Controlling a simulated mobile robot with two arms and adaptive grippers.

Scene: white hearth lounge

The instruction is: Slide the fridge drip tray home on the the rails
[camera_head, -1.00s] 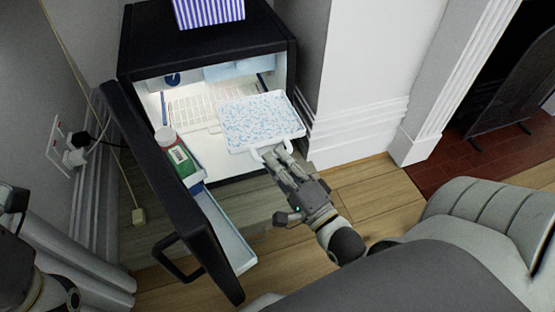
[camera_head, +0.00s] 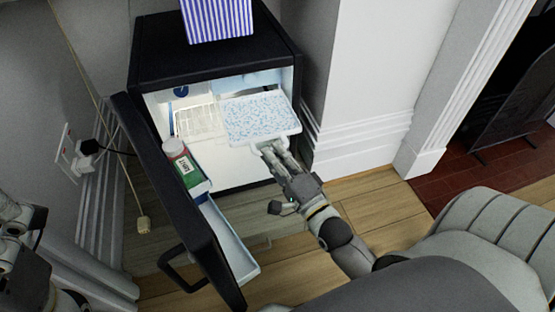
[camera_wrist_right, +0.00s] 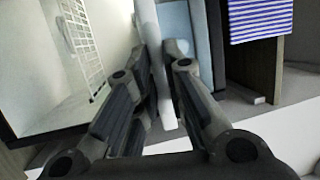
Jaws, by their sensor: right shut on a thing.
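The drip tray (camera_head: 260,120) is a shallow white tray with a blue-speckled floor. It lies partly inside the open fridge (camera_head: 215,62), on the right, its front edge at the opening. My right gripper (camera_head: 270,149) is shut on the tray's front handle; in the right wrist view, the gripper (camera_wrist_right: 160,105) has its fingers either side of a pale bar (camera_wrist_right: 157,70). I cannot make out how the tray sits on the rails. Part of my left arm shows at the left edge; its fingers are not clear.
The black fridge door (camera_head: 180,190) stands open on the left. Its shelves hold a green-and-white bottle (camera_head: 184,165); a pale bin (camera_head: 228,240) is below. A white wire rack (camera_head: 198,122) lies inside, left of the tray. A striped box (camera_head: 217,18) stands on top. A white wall (camera_head: 365,80) is close right.

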